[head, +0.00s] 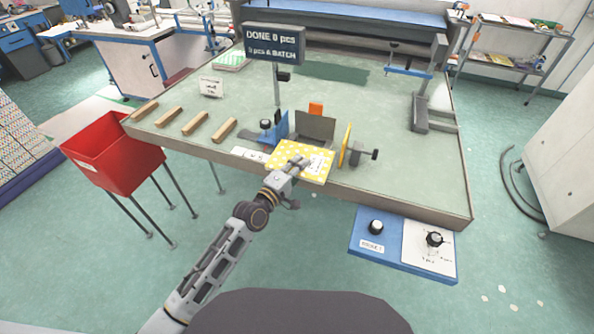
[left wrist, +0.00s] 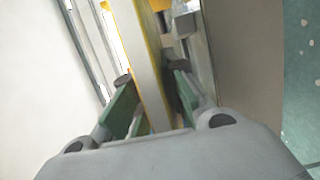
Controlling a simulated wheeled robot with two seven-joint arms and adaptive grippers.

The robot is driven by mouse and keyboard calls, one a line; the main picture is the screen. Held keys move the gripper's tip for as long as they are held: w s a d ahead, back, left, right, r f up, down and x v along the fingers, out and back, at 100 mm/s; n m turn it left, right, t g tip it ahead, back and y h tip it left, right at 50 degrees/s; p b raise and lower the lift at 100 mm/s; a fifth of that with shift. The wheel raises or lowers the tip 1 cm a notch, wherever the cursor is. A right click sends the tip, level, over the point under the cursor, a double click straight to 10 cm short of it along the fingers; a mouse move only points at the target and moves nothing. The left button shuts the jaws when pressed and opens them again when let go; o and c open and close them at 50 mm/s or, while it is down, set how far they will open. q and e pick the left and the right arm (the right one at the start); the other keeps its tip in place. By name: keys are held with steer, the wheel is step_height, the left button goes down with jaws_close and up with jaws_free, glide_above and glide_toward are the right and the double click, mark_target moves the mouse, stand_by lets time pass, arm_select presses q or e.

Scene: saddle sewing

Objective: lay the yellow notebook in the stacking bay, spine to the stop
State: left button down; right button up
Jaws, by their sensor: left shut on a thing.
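The yellow notebook (head: 285,151) has white dots and a white label. It is at the front edge of the table, in front of the stacking bay. The bay has a grey upright plate (head: 315,125) at the back, a blue bracket (head: 279,126) at left and a yellow plate (head: 346,146) at right. My left gripper (head: 298,165) is shut on the notebook's near side. In the left wrist view the gripper (left wrist: 150,88) has green pads either side of the notebook's pale, yellow-edged side (left wrist: 143,55). I cannot tell which edge is the spine. My right gripper is not in view.
Several wooden bars (head: 195,124) lie on the table (head: 360,105) at left. A sign on a post (head: 273,44) stands behind the bay. A red bin (head: 113,153) is at left. A blue panel with knobs (head: 398,259) juts out at front right. The table's right half has free room.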

mark_target(305, 156)
arm_select(q)
steer(key=shift+w+d+f+b, duration=0.1)
steer(key=shift+w+d+b, duration=0.15)
steer(key=shift+w, duration=0.55)
steer(key=shift+w+d+f+b, duration=0.1)
steer(key=shift+w+d+b, duration=0.15)
steer(key=shift+w, duration=0.5)
steer(key=shift+w+d+b, duration=0.25)
steer(key=shift+w, duration=0.55)
steer(key=shift+f+b, duration=0.5)
steer(key=shift+f, duration=0.15)
steer(key=shift+f, duration=0.1)
steer(key=shift+f, duration=0.25)
steer(key=c, duration=1.4)
jaws_free()
steer(key=shift+o, duration=0.2)
steer(key=shift+s+f, duration=0.1)
